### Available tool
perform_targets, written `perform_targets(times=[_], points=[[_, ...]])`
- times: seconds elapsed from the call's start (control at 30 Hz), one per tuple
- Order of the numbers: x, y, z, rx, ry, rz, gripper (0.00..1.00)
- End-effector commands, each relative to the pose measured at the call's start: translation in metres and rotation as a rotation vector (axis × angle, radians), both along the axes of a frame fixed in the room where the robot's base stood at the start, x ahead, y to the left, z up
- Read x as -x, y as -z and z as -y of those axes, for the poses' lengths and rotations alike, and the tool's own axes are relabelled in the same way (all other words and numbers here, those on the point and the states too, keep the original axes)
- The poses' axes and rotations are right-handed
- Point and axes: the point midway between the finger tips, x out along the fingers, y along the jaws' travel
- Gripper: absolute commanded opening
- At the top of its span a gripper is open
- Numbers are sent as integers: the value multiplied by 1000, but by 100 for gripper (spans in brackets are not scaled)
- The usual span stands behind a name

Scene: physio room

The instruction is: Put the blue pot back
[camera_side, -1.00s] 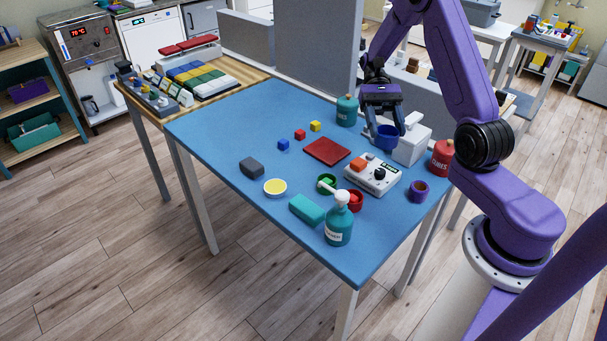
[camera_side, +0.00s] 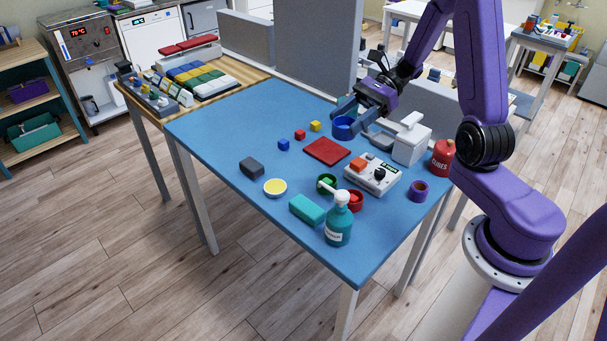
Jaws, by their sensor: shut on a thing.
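The blue pot (camera_side: 343,130) is a small round open pot near the far edge of the blue table (camera_side: 225,135). My gripper (camera_side: 350,121) is around it, with the fingers reaching down from the upper right, and is shut on it. The pot looks close to the table top; I cannot tell whether it touches. The teal canister at the back is hidden behind my gripper.
A white dispenser (camera_side: 410,141) and a red canister (camera_side: 442,158) stand right of the pot. The table's left part is clear.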

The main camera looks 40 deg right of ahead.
Motion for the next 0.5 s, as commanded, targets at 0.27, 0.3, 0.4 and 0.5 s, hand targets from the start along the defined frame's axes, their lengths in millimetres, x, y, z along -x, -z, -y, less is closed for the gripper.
perform_targets(times=[0.27, 0.3, 0.4, 0.5], points=[[0, 47, 0, -4, -2, -6, 21], [0, 53, 0, -3, -3, -4, 21], [0, 67, 0, -4, -3, -3, 21], [0, 76, 0, -1, -4, -1, 21]])
